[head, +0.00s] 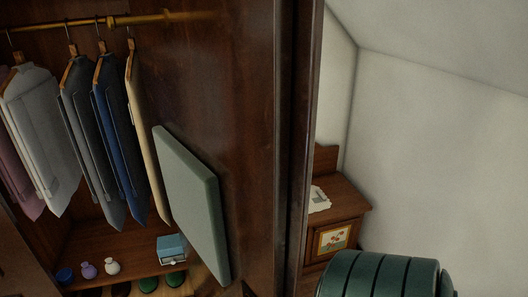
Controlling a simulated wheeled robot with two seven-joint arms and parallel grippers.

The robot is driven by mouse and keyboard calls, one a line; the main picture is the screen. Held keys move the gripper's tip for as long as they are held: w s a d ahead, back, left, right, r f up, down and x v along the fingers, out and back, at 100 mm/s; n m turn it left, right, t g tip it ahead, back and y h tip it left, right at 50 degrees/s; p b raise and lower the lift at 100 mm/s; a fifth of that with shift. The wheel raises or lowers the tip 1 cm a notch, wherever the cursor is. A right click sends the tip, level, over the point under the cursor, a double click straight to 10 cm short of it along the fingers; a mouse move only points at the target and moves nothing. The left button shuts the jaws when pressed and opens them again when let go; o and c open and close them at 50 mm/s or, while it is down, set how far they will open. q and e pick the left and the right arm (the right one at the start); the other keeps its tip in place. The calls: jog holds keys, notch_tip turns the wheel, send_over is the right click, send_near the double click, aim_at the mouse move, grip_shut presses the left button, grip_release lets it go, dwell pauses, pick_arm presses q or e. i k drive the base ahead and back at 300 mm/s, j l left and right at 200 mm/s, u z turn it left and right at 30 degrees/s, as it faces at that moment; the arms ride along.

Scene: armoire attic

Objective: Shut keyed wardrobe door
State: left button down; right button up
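The wardrobe (225,60) is dark reddish-brown wood and stands open in the head view, with its inside showing on the left. A tall dark upright edge (291,150) runs down the middle of the picture; I cannot tell whether it is the wardrobe's side or an opened door seen edge-on. A brown wooden panel (18,255) shows at the lower left edge, and I cannot tell if it is a door. No key or lock is visible. Neither of my grippers is in view.
Several garments (110,140) hang from a rod (90,22). A grey-green slab (192,205) leans inside. Small vases and a blue box (172,247) sit on the shelf. Right of the wardrobe stand a wooden cabinet (347,205) and a green ribbed rounded object (380,278).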

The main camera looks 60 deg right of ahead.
aim_at(232, 87)
jog(key=k+l, duration=0.2)
jog(key=l, duration=0.2)
jog(key=k+l, duration=0.25)
jog(key=l, duration=0.15)
jog(key=k+l, duration=0.2)
jog(key=l, duration=0.25)
jog(key=k+l+u, duration=0.1)
jog(key=l, duration=0.95)
